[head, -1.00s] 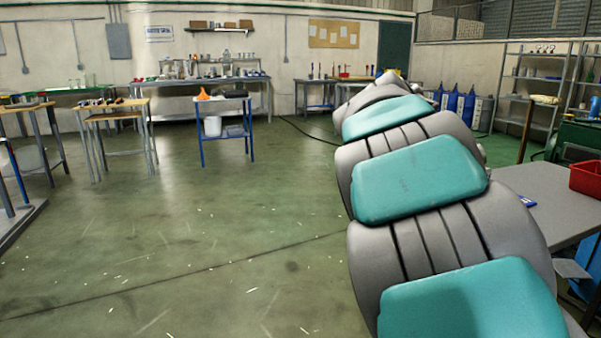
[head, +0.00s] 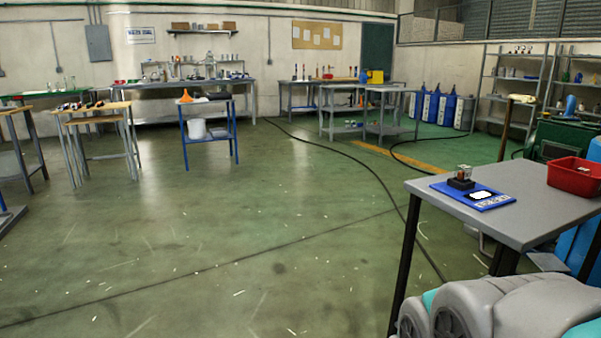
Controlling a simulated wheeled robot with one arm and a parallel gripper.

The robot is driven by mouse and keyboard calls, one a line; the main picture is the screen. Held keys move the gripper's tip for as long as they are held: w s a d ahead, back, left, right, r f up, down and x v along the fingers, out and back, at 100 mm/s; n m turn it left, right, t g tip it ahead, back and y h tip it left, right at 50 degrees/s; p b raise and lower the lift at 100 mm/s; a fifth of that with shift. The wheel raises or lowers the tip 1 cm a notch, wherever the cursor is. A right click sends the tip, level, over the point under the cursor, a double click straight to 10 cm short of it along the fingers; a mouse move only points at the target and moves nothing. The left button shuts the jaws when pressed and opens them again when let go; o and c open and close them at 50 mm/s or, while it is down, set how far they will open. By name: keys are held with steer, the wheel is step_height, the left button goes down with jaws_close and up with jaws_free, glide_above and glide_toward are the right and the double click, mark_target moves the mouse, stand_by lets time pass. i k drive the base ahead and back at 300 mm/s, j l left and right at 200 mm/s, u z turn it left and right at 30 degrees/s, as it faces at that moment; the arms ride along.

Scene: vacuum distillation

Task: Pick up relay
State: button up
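A small block with a black base and a clear, brownish upper part, which looks like the relay (head: 461,178), stands upright on a blue mat (head: 445,188). The mat lies on the grey table (head: 540,208) at the right, near its left corner. A white label or patch shows on the mat in front of the relay. My arm's grey links show at the bottom right, below the table's front edge. My gripper is out of view.
A red bin (head: 575,177) stands on the same table, right of the mat. A dark green machine (head: 560,140) and a blue barrel (head: 578,250) are close by. A blue cart (head: 208,133) stands farther off. The floor at left and centre is clear; a black cable crosses it.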

mark_target(463, 174)
steer(key=i+l+z, duration=0.4)
steer(key=i+z, duration=0.45)
steer(key=i+l, duration=0.05)
